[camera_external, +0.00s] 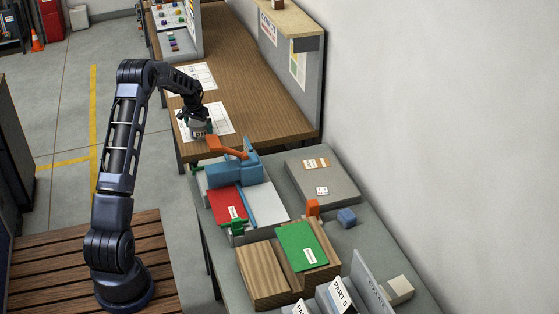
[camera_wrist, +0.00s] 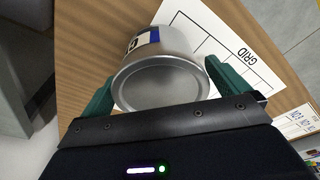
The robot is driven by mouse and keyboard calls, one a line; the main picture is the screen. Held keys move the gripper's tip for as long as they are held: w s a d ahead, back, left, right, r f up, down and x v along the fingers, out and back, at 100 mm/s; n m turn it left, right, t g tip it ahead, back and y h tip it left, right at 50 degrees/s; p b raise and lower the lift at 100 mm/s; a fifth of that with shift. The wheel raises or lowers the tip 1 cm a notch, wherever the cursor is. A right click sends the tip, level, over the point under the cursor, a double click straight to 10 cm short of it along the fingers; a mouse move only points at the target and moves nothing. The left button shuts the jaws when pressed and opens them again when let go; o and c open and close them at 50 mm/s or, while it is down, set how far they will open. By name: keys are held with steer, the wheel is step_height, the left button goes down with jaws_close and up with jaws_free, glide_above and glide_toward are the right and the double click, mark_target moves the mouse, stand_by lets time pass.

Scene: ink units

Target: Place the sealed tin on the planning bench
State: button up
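The sealed tin (camera_wrist: 165,84) is a silver-grey cylinder with a blue and white label on its side. In the wrist view it sits between the two green fingers of my gripper (camera_wrist: 160,68), which appear to press on its sides. In the external view my gripper (camera_external: 197,122) points down with the tin (camera_external: 199,132) under it, at the near end of the wooden planning bench (camera_external: 245,85). The tin is over or on a white grid sheet (camera_external: 220,119); I cannot tell whether it touches the bench.
A grey table (camera_external: 360,250) adjoins the bench's near end, with an orange and blue clamp-like fixture (camera_external: 232,165), red and green plates and wooden blocks. A second sheet (camera_external: 197,76) lies farther along the bench. A grey partition (camera_external: 300,75) lines the right side.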

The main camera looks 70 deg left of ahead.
steer(key=shift+r, duration=0.1)
step_height(320, 180, up, 12)
steer(key=s+d, duration=0.1)
steer(key=shift+s+d, duration=0.15)
stand_by(0.4)
